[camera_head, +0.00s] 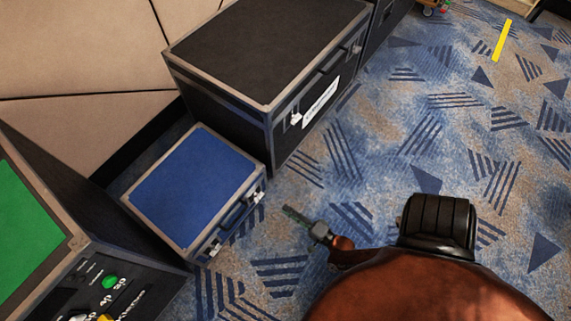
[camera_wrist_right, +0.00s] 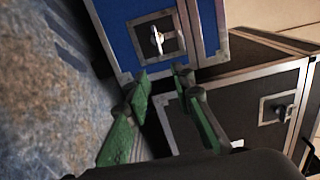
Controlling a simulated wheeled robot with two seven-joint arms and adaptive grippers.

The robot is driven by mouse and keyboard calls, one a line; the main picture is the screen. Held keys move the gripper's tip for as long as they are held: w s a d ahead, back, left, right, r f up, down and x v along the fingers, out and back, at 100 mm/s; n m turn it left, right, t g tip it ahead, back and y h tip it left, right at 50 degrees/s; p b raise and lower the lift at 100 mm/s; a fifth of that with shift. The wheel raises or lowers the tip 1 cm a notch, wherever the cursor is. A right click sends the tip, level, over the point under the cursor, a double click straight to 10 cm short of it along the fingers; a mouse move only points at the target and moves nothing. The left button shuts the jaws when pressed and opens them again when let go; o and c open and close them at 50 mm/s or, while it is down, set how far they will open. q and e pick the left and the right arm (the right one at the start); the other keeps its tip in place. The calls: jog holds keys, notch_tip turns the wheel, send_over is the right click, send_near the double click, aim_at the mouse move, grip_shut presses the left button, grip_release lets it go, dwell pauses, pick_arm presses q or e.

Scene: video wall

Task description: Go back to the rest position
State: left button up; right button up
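My right gripper (camera_head: 296,215) shows small in the head view, low over the carpet to the right of the blue case (camera_head: 194,182). In the right wrist view its green fingers (camera_wrist_right: 161,78) stand apart with nothing between them. The blue case (camera_wrist_right: 121,30), with its metal latch, is beyond the fingertips; I cannot tell the exact gap. My left gripper is in neither view.
A large black case (camera_head: 268,48) stands behind the blue one. A green-topped case (camera_head: 25,225) with buttons is at the left. Patterned carpet (camera_head: 400,130) is open to the right, with a yellow strip (camera_head: 502,40) far off. Beige panels (camera_head: 80,45) stand behind.

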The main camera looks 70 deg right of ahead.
jog(key=shift+a, duration=0.1)
